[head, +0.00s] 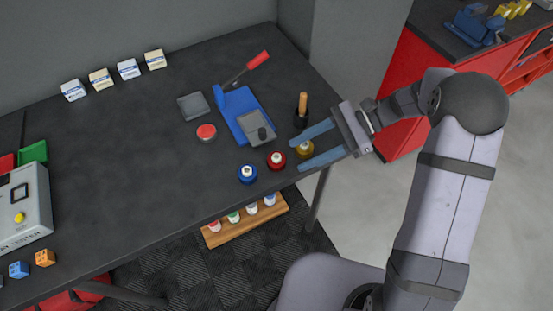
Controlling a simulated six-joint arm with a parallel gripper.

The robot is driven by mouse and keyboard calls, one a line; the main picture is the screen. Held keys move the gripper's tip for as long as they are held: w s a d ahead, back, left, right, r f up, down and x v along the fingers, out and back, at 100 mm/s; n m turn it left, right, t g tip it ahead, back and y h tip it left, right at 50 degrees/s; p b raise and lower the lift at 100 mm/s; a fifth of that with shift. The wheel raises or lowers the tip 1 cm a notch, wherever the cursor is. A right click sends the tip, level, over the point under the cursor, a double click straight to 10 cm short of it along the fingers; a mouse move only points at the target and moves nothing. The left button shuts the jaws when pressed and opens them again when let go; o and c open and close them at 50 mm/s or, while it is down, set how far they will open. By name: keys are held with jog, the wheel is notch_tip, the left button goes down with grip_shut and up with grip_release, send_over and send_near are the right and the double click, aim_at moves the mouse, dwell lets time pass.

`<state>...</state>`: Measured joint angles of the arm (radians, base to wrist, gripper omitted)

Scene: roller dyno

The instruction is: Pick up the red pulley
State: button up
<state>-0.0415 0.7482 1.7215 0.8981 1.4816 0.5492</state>
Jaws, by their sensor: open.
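The red pulley (276,161) has a pale centre and rests near the front edge of the dark table, between a blue pulley (247,174) and a yellow pulley (304,149). My gripper (296,154) comes in from the right with its two blue fingers open and nothing held. The fingertips point left toward the red pulley, which lies just beyond them in the picture. The yellow pulley shows between the fingers. Whether the fingers are above the pulleys or at their height, I cannot tell.
Behind stand a blue press-like tool (239,112) with a red handle, a red-topped round item (207,132) and a wooden-handled tool (302,106). A grey tester box (25,206) is at the left. The dark table (120,150) is clear mid-left.

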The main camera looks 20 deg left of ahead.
aim_at(275, 157)
jog(key=shift+w+a+r+m+y, duration=0.15)
jog(key=shift+w+a+m+y, duration=0.15)
jog(key=shift+w+a+y, duration=0.25)
jog(key=shift+p+x, duration=0.9)
jog(key=shift+x, duration=0.75)
jog(key=p+x, duration=0.1)
jog(key=x, duration=0.2)
jog(key=shift+s+r+p, duration=0.1)
jog(key=shift+s+p, duration=0.05)
jog(key=shift+p, duration=0.2)
jog(key=shift+s+a+f, duration=0.2)
jog(key=shift+a+f, duration=0.1)
jog(key=shift+a, duration=0.1)
jog(key=c, duration=0.9)
jog(key=shift+r, duration=0.1)
